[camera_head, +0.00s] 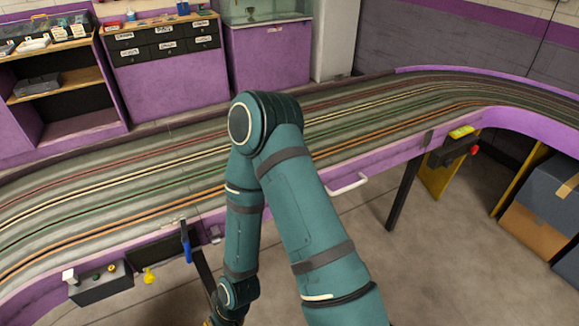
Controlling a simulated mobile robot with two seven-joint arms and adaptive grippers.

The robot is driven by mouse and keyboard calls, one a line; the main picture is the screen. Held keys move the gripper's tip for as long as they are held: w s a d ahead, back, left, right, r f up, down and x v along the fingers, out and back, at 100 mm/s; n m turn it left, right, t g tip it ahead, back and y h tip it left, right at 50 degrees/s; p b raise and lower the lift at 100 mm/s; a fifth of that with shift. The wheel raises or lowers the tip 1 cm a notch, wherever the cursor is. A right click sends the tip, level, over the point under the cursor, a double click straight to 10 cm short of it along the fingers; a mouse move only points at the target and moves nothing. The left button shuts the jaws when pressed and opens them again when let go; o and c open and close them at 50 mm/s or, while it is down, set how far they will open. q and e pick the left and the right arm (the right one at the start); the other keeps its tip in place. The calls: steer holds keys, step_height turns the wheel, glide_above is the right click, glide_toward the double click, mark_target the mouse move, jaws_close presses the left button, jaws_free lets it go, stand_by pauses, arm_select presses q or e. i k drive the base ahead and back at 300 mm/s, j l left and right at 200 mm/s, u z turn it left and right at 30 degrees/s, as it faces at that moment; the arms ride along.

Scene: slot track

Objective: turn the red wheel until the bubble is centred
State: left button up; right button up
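The small red wheel (474,150) sits on the dark bracket at the right, on the front side of the track table. A yellow-green bar (462,131), which looks like the bubble level, lies just above it. The bubble is too small to make out. One of my arms, apparently the right, rises from the bottom, bends over the track and folds back down left of centre, far from the wheel. Its gripper is cut off by the bottom edge. My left arm and gripper are not in view.
The curved slot track (380,125) crosses the view. A white handle (348,186) and a dark leg (404,192) lie between my arm and the wheel. A grey control box (100,286) and blue lever (186,243) are at left. Cardboard boxes (535,228) stand at right.

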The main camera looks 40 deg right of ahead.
mark_target(473, 150)
steer(key=z, duration=2.65)
steer(key=i+l, duration=0.45)
steer(key=i+l+u, duration=0.1)
steer(key=i+l, duration=0.3)
steer(key=i+l+u, duration=0.1)
steer(key=i+l, duration=0.7)
steer(key=l, duration=0.15)
steer(key=i+l+u, duration=0.1)
steer(key=i+l, duration=0.7)
steer(key=l, duration=0.25)
steer(key=i+l+u, duration=0.15)
steer(key=i+l, duration=0.2)
steer(key=l, duration=0.15)
